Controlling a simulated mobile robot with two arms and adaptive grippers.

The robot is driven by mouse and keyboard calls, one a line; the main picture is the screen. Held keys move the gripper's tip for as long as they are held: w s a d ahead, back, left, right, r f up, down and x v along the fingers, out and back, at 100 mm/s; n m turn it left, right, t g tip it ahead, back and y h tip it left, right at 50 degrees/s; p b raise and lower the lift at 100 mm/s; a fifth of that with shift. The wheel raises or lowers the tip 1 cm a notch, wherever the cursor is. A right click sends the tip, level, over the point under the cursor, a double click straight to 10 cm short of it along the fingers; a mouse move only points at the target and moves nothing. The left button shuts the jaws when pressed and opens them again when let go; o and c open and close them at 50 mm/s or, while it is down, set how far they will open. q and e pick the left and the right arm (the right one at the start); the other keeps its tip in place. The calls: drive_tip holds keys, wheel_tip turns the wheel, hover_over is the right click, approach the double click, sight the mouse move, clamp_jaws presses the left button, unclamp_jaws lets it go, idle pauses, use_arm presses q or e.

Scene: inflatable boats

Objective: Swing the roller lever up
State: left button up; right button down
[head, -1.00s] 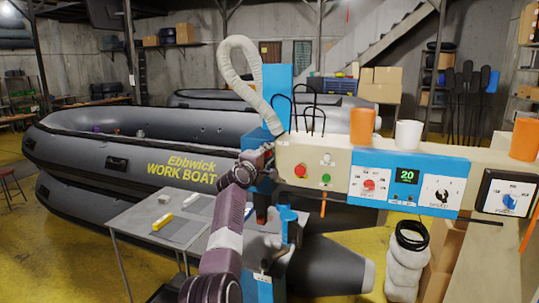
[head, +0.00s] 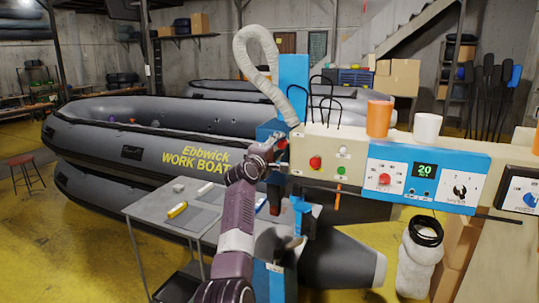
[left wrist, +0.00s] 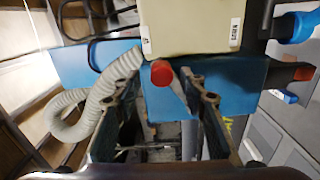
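A red round knob (left wrist: 162,73) shows in the left wrist view at the edge of the cream machine head; I take it to be the end of the roller lever. My left gripper (left wrist: 165,98) has its two fingers apart, one on each side below the knob. I cannot tell whether they touch it. In the head view my left gripper (head: 277,148) is at the left end of the cream and blue machine (head: 308,137), partly hiding the lever area. My right gripper is not in view.
A pale hose (head: 259,65) arches above the machine's left end. A grey table (head: 145,209) with small tools stands at lower left. Orange (head: 379,118) and white (head: 427,127) cups stand on the machine. A grey work boat (head: 110,150) lies behind.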

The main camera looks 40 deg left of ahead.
use_arm(q)
drive_tip(key=v, duration=0.9)
